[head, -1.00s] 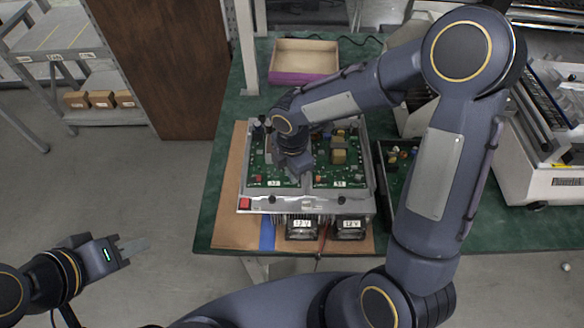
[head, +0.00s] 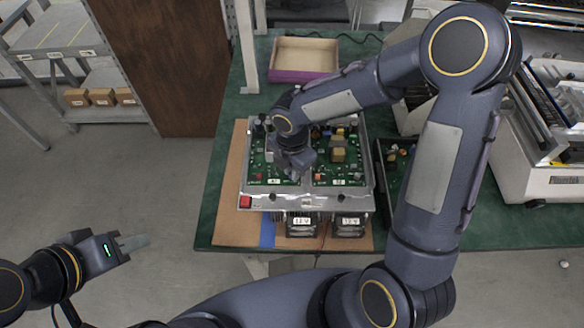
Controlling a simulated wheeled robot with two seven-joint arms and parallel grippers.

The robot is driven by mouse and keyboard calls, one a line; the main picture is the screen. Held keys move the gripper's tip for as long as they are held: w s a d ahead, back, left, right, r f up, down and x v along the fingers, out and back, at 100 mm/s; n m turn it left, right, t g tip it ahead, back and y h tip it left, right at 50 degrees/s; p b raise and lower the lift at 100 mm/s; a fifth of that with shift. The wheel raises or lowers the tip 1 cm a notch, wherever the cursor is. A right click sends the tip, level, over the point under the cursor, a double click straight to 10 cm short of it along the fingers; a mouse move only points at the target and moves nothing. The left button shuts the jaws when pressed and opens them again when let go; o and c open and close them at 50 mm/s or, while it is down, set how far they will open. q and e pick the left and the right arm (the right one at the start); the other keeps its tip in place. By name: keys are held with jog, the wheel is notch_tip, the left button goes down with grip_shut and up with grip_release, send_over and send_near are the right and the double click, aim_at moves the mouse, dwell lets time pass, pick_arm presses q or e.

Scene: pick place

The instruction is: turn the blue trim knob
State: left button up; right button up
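A metal-framed unit with two green circuit boards, the left board (head: 262,172) and the right board (head: 325,178), lies on the bench. My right gripper (head: 294,172) points down over the right part of the left board. Its fingertips are hidden by its own body, so I cannot see whether they touch or hold anything. I cannot make out the blue trim knob; the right gripper and wrist cover part of the left board. My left gripper (head: 133,242) is away from the bench, over the floor at lower left, with nothing visible in it. Its finger gap is unclear.
The unit sits on a brown mat (head: 230,205) on the green bench (head: 215,190). A red button (head: 245,202) and two labelled meters (head: 302,226) are at its front. A pink-sided open box (head: 304,60) stands behind. A dark tray (head: 393,165) lies right of the unit.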

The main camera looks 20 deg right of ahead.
jog(key=o, duration=0.4)
jog(key=shift+o, duration=0.2)
notch_tip(320, 180, up, 8)
jog(key=shift+f, duration=0.1)
dwell(0.5)
jog(key=s+d+r+m+t+y, duration=0.2)
jog(key=s+d+r+m, duration=0.2)
jog(key=s+m, duration=0.4)
jog(key=s+d+r+m+t+y, duration=0.1)
jog(key=s+d+r+m+t, duration=0.2)
jog(key=s+m, duration=0.6)
jog(key=d+r+m, duration=0.1)
jog(key=m, duration=0.7)
jog(key=shift+s+d+r+m+t+y, duration=0.2)
jog(key=shift+d+m+t+y, duration=0.1)
jog(key=shift+m+y, duration=0.1)
